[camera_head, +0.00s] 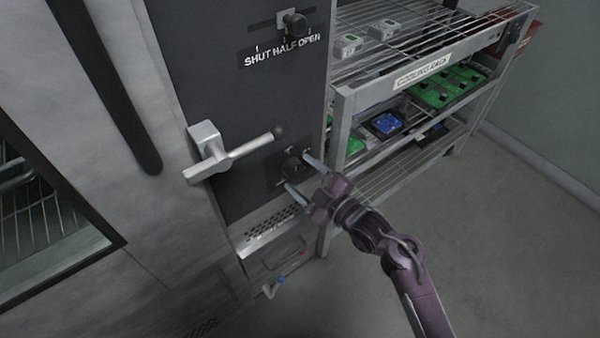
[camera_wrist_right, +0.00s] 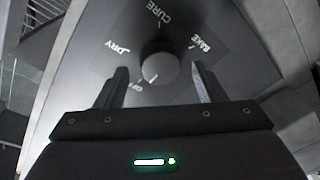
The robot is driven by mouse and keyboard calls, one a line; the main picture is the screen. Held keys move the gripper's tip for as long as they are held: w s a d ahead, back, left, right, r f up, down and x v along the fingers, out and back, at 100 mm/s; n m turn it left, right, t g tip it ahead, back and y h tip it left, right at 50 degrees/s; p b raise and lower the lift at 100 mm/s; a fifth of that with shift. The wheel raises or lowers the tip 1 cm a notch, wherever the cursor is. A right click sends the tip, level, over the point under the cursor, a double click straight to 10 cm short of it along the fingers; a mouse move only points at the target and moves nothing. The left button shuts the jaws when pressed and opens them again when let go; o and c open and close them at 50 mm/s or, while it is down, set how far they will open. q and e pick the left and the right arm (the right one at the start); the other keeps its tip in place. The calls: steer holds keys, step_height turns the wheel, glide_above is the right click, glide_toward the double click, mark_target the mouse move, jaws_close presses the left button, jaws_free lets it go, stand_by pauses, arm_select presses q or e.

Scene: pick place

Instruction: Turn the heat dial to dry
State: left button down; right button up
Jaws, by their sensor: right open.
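The heat dial (camera_wrist_right: 158,68) is a dark round knob on the dark oven panel, with DRY, CURE and BAKE printed around it and a partly hidden label that looks like OFF. Its white mark points down and slightly left in the right wrist view, towards that label. In the head view the dial (camera_head: 293,168) sits low on the panel. My right gripper (camera_head: 299,172) is open, with one finger on each side of the dial; it also shows in the right wrist view (camera_wrist_right: 161,75). Whether the fingers touch the knob cannot be told. My left gripper is out of view.
A door handle lever (camera_head: 232,155) sticks out just left of the dial. A SHUT/HALF/OPEN knob (camera_head: 294,22) is above. A cooling rack (camera_head: 345,105) with green and blue items stands close on the right. Open floor (camera_head: 480,240) lies at the lower right.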

steer(key=shift+w+a, duration=0.45)
steer(key=c, duration=1)
